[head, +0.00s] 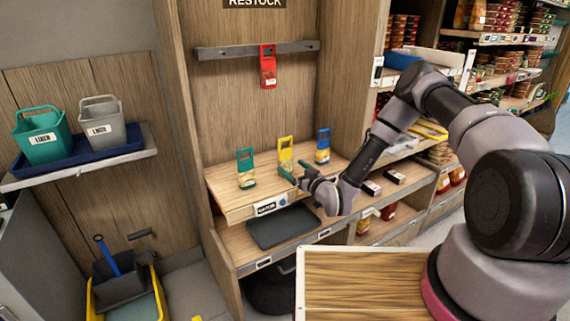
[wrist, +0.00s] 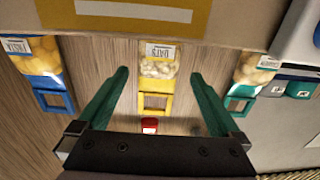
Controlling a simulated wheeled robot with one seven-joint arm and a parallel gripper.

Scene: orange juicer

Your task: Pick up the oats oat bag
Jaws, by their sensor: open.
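The oats bag (head: 286,153) is the yellow-topped bag standing in the middle of the wooden shelf (head: 225,190), between a green-topped bag and a blue-topped bag. In the wrist view the oats bag (wrist: 158,69) shows a clear window with pale contents, a label reading OATS upside down, and a yellow loop handle. My gripper (head: 294,171) is open just in front of the oats bag. In the wrist view the green fingers of my gripper (wrist: 160,76) lie either side of the bag, with gaps on both sides. Nothing is held.
The green-topped bag (head: 246,168) stands left and the blue-topped bag (head: 322,146) right of the oats bag. A red bag (head: 268,67) hangs from a grey rail (head: 225,52) above. A dark tray (head: 282,227) lies on the lower shelf. Wooden side walls flank the bay.

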